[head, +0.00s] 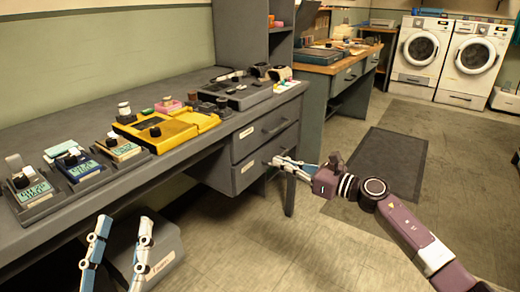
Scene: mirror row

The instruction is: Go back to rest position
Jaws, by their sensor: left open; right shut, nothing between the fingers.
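My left gripper (124,222) is at the bottom left, in front of the grey desk (60,118). Its two fingers point up and stand apart, with nothing between them. My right arm reaches in from the lower right. My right gripper (277,162) is shut and empty, its fingertips close to the handle of the lower desk drawer (262,158). I cannot tell whether they touch it. Both desk drawers look shut.
Small devices with displays (32,190), a yellow device (155,130) and a dark device (235,90) line the desk. A grey box (165,245) stands below it. A dark mat (385,160) and washing machines (420,50) lie beyond. The floor at right is open.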

